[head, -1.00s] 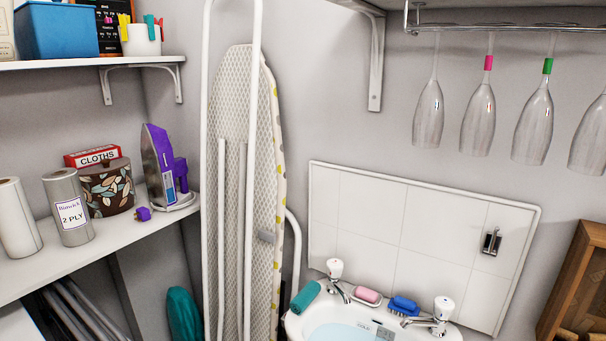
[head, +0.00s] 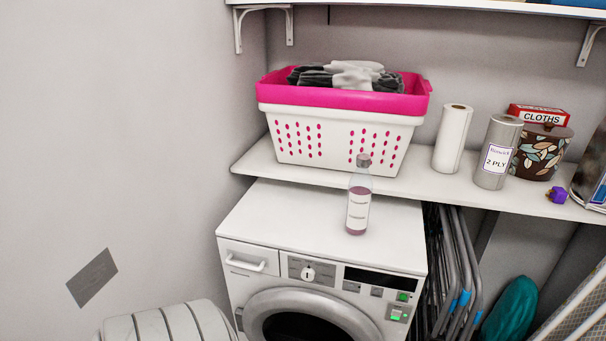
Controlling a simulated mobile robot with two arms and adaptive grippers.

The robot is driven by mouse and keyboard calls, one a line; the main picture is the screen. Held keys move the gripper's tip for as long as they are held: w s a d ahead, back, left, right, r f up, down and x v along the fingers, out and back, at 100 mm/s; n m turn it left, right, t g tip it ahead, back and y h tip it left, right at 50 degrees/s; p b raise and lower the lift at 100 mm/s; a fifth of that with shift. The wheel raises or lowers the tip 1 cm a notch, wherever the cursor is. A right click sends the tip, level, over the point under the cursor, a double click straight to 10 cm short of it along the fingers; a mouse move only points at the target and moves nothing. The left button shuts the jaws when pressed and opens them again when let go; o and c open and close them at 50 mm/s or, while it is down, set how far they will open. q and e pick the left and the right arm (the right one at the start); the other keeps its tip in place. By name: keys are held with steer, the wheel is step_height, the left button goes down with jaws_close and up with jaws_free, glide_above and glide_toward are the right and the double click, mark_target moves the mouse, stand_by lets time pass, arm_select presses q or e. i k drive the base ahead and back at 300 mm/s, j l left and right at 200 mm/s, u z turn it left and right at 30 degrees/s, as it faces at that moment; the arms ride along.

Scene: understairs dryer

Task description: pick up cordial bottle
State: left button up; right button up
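The cordial bottle (head: 358,200) is a clear bottle with a grey cap, a white label and pinkish-purple liquid at its bottom. It stands upright on the white top of the dryer (head: 290,222), right of the middle and towards the front. Neither of my grippers is in view.
A pink and white laundry basket (head: 343,128) with dark and light cloth stands on the shelf (head: 425,190) behind the bottle. Paper rolls (head: 452,139) and a patterned pot (head: 541,152) stand to its right. Folded metal frames (head: 452,265) lean right of the dryer. The dryer top around the bottle is clear.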

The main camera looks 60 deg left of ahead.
mark_target(361, 184)
steer(key=j+u, duration=0.15)
steer(key=u, duration=1.25)
